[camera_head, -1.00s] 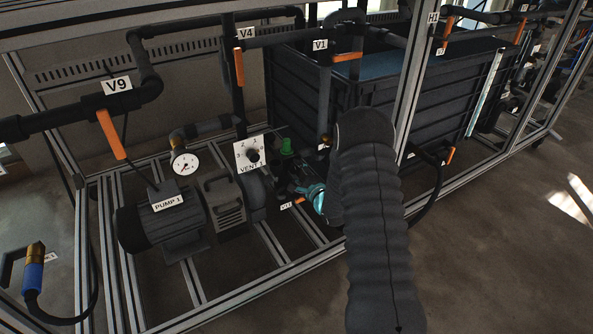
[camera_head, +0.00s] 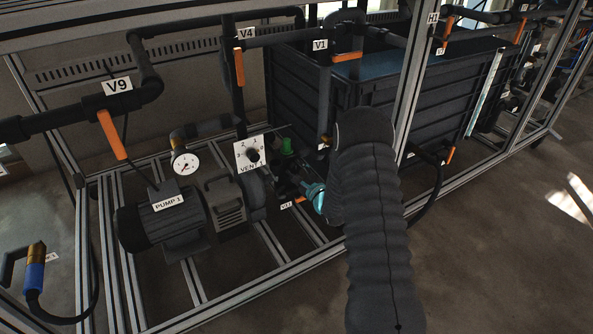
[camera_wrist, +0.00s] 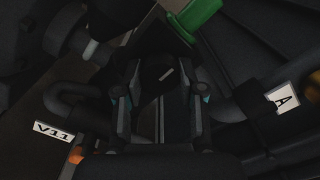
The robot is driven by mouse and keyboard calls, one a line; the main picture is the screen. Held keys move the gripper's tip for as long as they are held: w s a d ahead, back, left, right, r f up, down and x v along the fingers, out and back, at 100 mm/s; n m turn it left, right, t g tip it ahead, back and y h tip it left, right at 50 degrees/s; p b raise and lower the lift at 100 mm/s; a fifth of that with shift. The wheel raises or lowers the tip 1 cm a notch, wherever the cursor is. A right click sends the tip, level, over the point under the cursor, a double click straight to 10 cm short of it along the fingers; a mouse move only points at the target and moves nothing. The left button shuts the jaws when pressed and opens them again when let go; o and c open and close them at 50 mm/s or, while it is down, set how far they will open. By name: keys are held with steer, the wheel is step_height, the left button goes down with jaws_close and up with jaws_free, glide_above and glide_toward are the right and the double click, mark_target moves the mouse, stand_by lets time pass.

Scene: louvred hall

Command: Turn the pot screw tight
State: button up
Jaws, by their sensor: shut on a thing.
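My gripper (camera_wrist: 160,115) reaches in low beside the pump; its teal part (camera_head: 314,192) shows in the head view. In the wrist view its two fingers are shut on a dark thing between them (camera_wrist: 165,76), which I take to be the pot screw. A small pale mark shows on it. Its outline is hard to make out in the dark. In the head view the pot screw is too small and dark to tell apart, and my arm hides part of that area.
A green part (camera_head: 287,146) stands close behind the gripper and shows in the wrist view too (camera_wrist: 196,14). The V11 tag (camera_wrist: 53,133) and an orange handle (camera_wrist: 76,155) are close by. Pump 1 (camera_head: 170,225) stands left; a frame post (camera_head: 411,90) is near my arm.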

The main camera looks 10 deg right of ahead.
steer(key=o, duration=1.1)
steer(key=shift+o, duration=0.2)
steer(key=v, duration=1.2)
steer(key=shift+r, duration=0.1)
